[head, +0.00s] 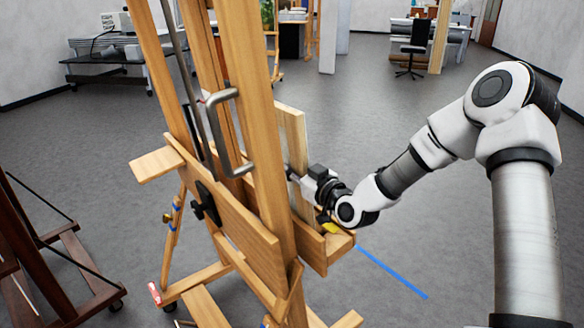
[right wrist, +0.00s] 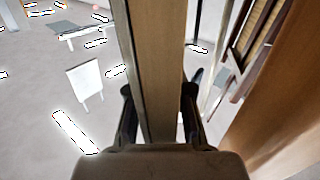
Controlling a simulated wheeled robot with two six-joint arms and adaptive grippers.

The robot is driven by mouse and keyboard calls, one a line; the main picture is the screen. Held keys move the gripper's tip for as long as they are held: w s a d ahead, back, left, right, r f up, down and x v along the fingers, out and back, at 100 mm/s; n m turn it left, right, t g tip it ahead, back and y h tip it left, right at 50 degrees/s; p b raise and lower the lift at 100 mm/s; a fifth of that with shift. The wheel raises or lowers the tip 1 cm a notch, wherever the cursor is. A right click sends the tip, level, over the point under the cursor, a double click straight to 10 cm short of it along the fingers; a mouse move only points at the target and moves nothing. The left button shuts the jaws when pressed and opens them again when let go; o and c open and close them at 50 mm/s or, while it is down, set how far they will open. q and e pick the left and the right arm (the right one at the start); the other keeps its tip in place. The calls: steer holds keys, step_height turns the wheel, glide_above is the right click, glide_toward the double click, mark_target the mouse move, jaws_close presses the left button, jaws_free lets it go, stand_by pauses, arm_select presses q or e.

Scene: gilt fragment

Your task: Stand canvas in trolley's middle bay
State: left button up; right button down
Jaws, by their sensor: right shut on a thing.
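The canvas (head: 292,125) stands upright on the wooden easel (head: 240,110), largely hidden by the easel's posts; its pale wooden edge shows. My right gripper (head: 293,175) reaches in from the right, low on that edge. In the right wrist view, the right gripper (right wrist: 158,98) has a finger on each side of the canvas edge (right wrist: 158,60) and is shut on it. The canvas's lower end is hidden in the head view. My left gripper is not in view. I cannot make out a trolley with bays in either view.
A second, dark wooden easel (head: 45,255) stands at the left. A dark wheeled table (head: 105,70) with flat stacks is at the back left. An office chair (head: 412,48) and desks are at the back right. Grey floor (head: 400,120) with a blue tape line (head: 392,272) is open on the right.

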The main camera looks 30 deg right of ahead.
steer(key=c, duration=1)
jaws_free()
steer(key=shift+r, duration=0.1)
steer(key=shift+o, duration=0.2)
steer(key=s, duration=0.7)
steer(key=shift+s+d, duration=0.25)
